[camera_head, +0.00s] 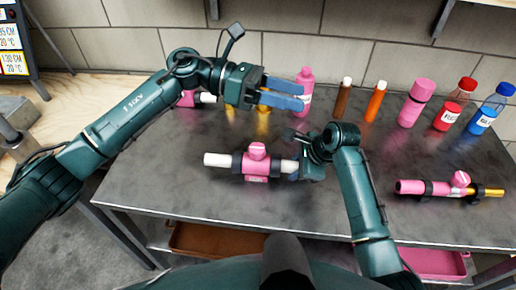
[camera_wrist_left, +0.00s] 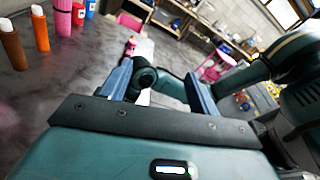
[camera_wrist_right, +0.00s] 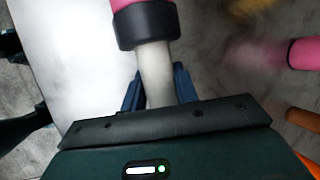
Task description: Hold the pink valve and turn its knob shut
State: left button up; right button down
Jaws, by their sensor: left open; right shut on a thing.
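The pink valve (camera_head: 256,172) has a round pink knob (camera_head: 257,150) on top, black collars and white pipe ends, and lies roughly level at the middle front of the table. My right gripper (camera_head: 299,170) is shut on its right white pipe end. In the right wrist view that pipe (camera_wrist_right: 155,72) runs between the fingers below a black collar (camera_wrist_right: 146,25); the knob is not clearly visible there. I cannot tell whether the valve touches the table. My left gripper (camera_head: 302,96) is open and empty, behind and above the valve, with its fingers pointing right.
A second pink valve (camera_head: 430,187) with a brass-coloured pipe lies on the right of the grey table (camera_head: 240,203). Another pink piece (camera_head: 187,99) is partly hidden behind my left arm. Several bottles stand along the back, including a pink bottle (camera_head: 305,84) near my left gripper.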

pick_arm(q)
jog(key=w+a+r+n+t+h, duration=0.55)
jog(key=w+a+n+t, duration=0.3)
jog(key=n+t, duration=0.65)
jog(key=w+a+f+n+t+y, duration=0.3)
jog(key=w+a+n+t+y, duration=0.25)
jog(key=n, duration=0.55)
jog(key=a+f+n+y, duration=0.3)
jog(key=f+n+y, duration=0.3)
jog(key=f+y, duration=0.1)
jog(key=n+g+h, duration=0.2)
jog(key=n+g, duration=0.6)
send_near(256, 148)
jog(key=w+a+f, duration=0.1)
jog(key=w, duration=0.1)
jog(key=w+a+f, duration=0.1)
jog(key=w+a, duration=0.1)
jog(key=w+a+f, duration=0.1)
jog(key=w+f, duration=0.1)
jog(key=shift+a, duration=0.25)
jog(key=s+d+r+h, duration=0.1)
jog(key=s+d+h, duration=0.1)
jog(key=s+h, duration=0.25)
jog(key=shift+n+g, duration=0.3)
jog(key=shift+g, duration=0.15)
jog(key=x, duration=1.1)
jog(key=shift+s+d, duration=0.15)
jog(key=shift+s, duration=0.2)
